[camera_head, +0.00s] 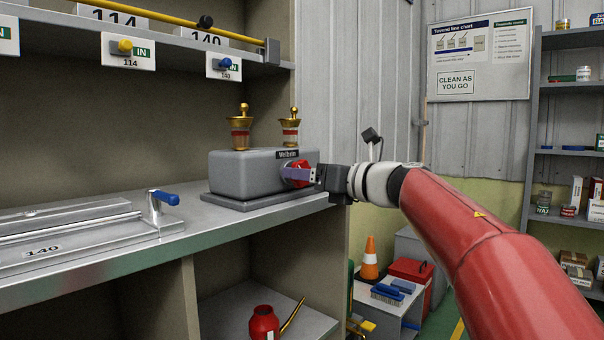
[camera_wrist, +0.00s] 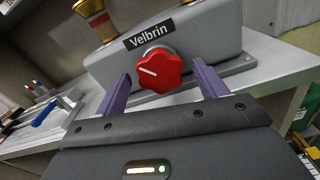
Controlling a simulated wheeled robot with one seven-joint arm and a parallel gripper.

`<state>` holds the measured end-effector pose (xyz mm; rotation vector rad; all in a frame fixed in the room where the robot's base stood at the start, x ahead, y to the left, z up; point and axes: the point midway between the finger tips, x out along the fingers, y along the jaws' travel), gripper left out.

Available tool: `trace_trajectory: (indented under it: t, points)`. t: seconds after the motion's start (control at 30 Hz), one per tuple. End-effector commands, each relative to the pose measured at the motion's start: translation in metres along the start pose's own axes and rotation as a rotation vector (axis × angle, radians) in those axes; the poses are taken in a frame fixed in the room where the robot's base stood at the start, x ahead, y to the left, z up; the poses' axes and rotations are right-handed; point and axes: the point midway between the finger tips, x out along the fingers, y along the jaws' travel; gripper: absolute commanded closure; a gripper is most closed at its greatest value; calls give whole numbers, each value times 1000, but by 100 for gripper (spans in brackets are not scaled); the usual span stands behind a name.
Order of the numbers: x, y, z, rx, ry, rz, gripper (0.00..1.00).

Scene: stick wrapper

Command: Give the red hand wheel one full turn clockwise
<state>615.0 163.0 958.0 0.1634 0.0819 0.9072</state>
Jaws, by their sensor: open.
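The red hand wheel (camera_wrist: 160,72) is a lobed knob with a white mark that points to its left and slightly up in the wrist view. It sits on the front face of a grey box (camera_head: 240,172) labelled Velbrin, on the metal bench. My gripper (camera_wrist: 160,85) is open, with one purple finger on each side of the wheel. There are gaps between the fingers and the wheel in the wrist view. In the head view the wheel (camera_head: 303,166) is partly hidden behind my gripper (camera_head: 300,174).
Two brass fittings (camera_head: 240,130) stand on top of the box. A rail with a blue handle (camera_head: 166,197) lies on the bench (camera_head: 195,235) at left. A shelf with valve tags (camera_head: 128,50) hangs above. Below are an orange cone (camera_head: 369,262) and a red can (camera_head: 263,323).

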Motion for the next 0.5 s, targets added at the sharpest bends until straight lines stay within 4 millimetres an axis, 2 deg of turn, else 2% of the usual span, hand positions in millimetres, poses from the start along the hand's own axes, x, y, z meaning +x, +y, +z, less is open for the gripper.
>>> trace_trajectory:
  t: [0.1,0.2,0.5]
  points:
    - [15,0,1,2,0,2,28]
    - [21,0,1,2,-1,0,28]
    - [23,0,0,2,-2,-1,30]
